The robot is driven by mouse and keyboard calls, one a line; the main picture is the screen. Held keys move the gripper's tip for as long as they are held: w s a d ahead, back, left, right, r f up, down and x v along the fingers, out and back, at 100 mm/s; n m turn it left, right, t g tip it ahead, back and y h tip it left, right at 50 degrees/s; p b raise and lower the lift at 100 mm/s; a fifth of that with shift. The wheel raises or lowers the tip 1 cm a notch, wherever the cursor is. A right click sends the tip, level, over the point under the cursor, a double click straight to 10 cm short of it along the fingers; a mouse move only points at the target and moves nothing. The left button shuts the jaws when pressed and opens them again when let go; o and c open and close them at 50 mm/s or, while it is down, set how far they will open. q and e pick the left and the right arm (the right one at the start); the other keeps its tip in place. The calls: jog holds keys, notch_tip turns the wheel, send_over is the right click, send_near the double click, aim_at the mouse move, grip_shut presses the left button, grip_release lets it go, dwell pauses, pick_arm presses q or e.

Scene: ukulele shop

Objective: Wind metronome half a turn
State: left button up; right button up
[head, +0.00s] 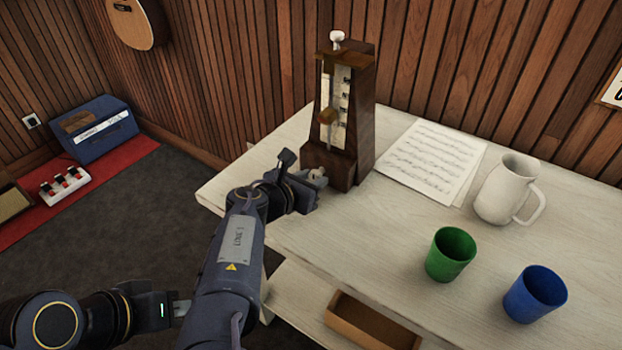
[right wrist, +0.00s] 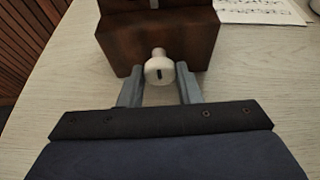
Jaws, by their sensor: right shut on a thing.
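The metronome (head: 365,130) is a dark brown wooden tower standing upright at the table's back left corner. Its front has a pale scale plate and a pendulum rod with a brassy weight (head: 327,117). A pale winding knob (right wrist: 160,71) sticks out low on its body, with a dark, near-upright slot. My right gripper (right wrist: 158,80) has one finger on each side of the knob and is shut on it. In the head view it (head: 308,185) is beside the metronome's base. At lower left, my left gripper (head: 180,309) shows only in part, its fingers unclear and partly hidden.
Sheet music (head: 433,160), a white pitcher (head: 505,188), a green cup (head: 450,256) and a blue cup (head: 535,295) stand to the right on the pale table (head: 385,235). A brown tray (head: 370,325) sits lower in front. A blue case (head: 110,135) is on the floor at left.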

jog(key=m+b, duration=0.1)
jog(key=m+t+y+b, duration=0.1)
jog(key=b, duration=0.1)
jog(key=shift+f, duration=0.25)
jog(key=m+t+y+b, duration=0.1)
jog(key=m+b, duration=0.1)
jog(key=b, duration=0.1)
jog(key=shift+s+d, duration=0.1)
jog(key=shift+r+m+b, duration=0.15)
jog(key=shift+m+b, duration=0.25)
jog(key=shift+b, duration=0.05)
jog(key=o, duration=1)
jog(key=shift+c, duration=0.2)
jog(key=shift+r, duration=0.1)
